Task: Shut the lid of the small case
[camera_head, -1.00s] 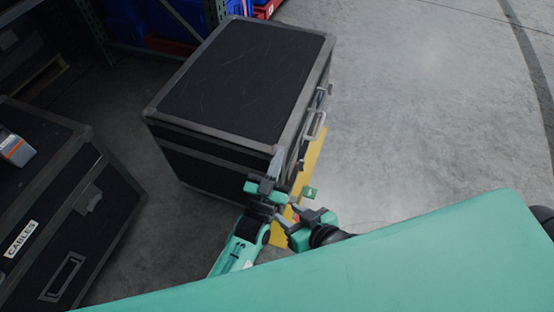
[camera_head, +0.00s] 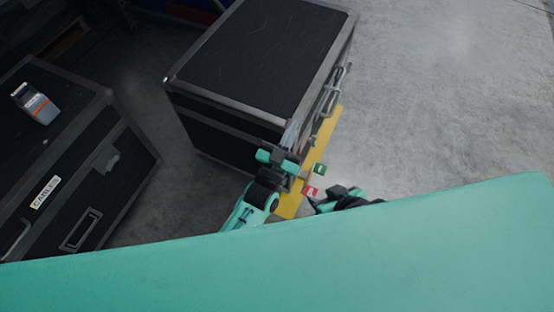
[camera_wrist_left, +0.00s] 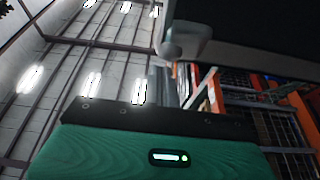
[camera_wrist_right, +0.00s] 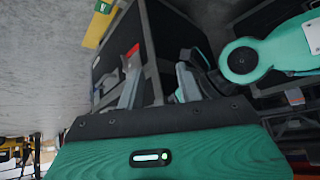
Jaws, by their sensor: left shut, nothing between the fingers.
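A black case with grey metal edges (camera_head: 262,60) stands at the centre of the head view. Its lid lies over the body, with a seam along the side; I cannot tell whether it is fully shut. My left gripper (camera_head: 290,136) is shut and empty at the case's near corner; contact is unclear. The left wrist view shows a dark case surface (camera_wrist_left: 265,30) close overhead. My right gripper (camera_head: 318,203) is lower and mostly hidden behind my teal body. In the right wrist view its fingers (camera_wrist_right: 158,82) are apart, with a case behind them.
A second black case labelled CABLES (camera_head: 85,155) stands at left with a grey and orange device (camera_head: 36,103) on top. Floor at right is clear.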

